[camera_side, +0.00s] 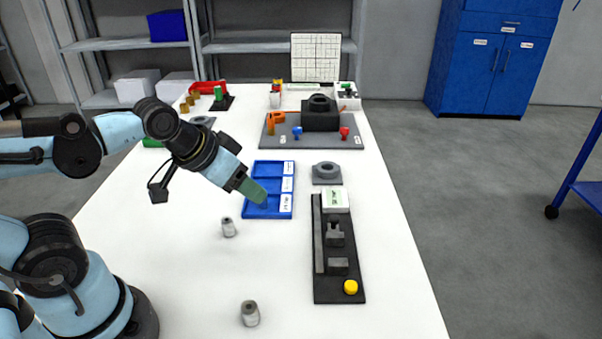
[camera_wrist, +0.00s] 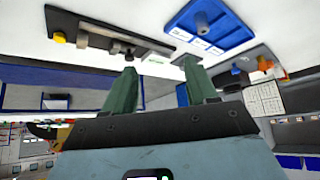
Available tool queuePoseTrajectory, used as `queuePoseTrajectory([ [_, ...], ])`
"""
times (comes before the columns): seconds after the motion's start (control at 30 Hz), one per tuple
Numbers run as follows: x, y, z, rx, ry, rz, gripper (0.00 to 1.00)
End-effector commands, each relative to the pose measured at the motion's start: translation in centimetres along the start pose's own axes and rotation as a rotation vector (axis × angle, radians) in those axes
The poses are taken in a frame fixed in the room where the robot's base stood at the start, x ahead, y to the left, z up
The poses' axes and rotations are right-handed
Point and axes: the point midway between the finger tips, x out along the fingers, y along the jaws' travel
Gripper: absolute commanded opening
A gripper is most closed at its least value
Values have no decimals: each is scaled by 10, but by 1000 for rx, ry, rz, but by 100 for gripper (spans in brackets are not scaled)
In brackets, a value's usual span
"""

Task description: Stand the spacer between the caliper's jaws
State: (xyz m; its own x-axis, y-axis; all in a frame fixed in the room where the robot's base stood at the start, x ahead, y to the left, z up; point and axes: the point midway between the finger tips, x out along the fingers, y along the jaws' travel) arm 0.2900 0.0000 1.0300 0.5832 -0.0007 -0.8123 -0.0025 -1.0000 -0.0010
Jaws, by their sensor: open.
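The caliper (camera_side: 319,288) is a long black plate with a rail and two dark upright jaws, the far one (camera_side: 334,238) and the near one (camera_side: 338,267); the gap between them looks empty. Short grey cylinders that could be spacers stand on the table, one (camera_side: 228,229) at mid-table and one (camera_side: 250,314) nearer the camera. Another grey cylinder (camera_wrist: 202,22) stands in the blue tray (camera_wrist: 228,38) in the wrist view. My gripper (camera_side: 251,190) is over the tray's left side in the side view. Its green fingers (camera_wrist: 158,85) are apart with nothing seen held.
A grey ring on a square base (camera_side: 326,173) and a white display box (camera_side: 335,200) stand at the caliper's far end. A yellow knob (camera_side: 350,287) is at its near end. A grey fixture board (camera_side: 345,138) lies farther back. The front left table is mostly clear.

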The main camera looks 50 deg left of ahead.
Motion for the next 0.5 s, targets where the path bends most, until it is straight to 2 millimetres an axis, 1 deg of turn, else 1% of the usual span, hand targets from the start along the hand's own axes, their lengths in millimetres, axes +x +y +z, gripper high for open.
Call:
queuePoseTrajectory([
  [0.17, 0, -1, 0, 0, -9, -3, 57],
  [0.27, 1, -7, -1, 8, -53, -13, 57],
  [0.37, 2, -19, -1, 30, -144, -28, 57],
  [0.5, 4, -40, 0, 66, -316, -31, 57],
])
